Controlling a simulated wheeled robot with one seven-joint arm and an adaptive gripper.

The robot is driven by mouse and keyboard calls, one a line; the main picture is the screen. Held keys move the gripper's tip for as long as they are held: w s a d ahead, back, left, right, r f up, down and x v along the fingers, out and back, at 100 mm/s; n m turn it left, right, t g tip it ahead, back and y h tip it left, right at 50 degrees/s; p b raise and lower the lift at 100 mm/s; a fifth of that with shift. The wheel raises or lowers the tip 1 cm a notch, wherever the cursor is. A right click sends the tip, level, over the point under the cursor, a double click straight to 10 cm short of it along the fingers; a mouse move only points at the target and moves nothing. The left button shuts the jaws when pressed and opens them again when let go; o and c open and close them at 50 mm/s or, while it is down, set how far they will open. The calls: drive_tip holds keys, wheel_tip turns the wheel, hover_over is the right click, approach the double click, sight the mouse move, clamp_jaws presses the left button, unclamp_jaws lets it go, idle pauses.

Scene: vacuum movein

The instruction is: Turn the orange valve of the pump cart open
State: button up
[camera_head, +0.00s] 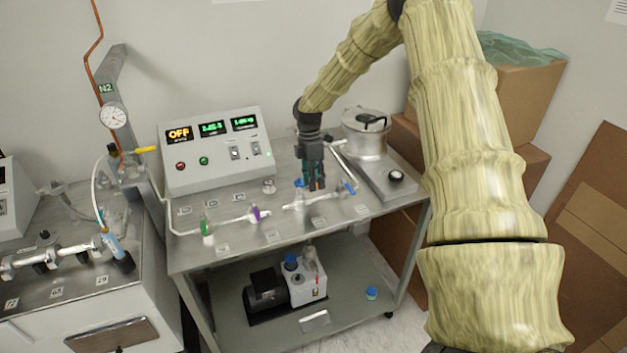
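The pump cart (227,262) is a grey metal cart with a glass tube line along its top. Coloured valves sit on the line: green (205,226), purple (255,213) and blue (350,188), with another blue part (298,183) beside my gripper. My gripper (314,184) points down over the right half of the line, at the height of the valves. A small orange-red patch shows between or behind its fingers, which may be the orange valve; the gripper hides most of it. I cannot tell whether the fingers touch it or how far they are closed.
A control box (215,150) with an "OFF" display stands at the cart's back. A metal pot (367,132) and hotplate knob (396,176) are right of my gripper. A pump (308,285) sits on the lower shelf. Cardboard boxes (530,95) stand at right, another bench (95,310) at left.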

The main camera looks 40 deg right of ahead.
wheel_tip(320, 180, up, 12)
drive_tip(key=w, duration=0.2)
drive_tip(key=shift+w+d, duration=0.15)
drive_tip(key=shift+d, duration=0.2)
drive_tip(key=shift+f, duration=0.15)
idle(0.5)
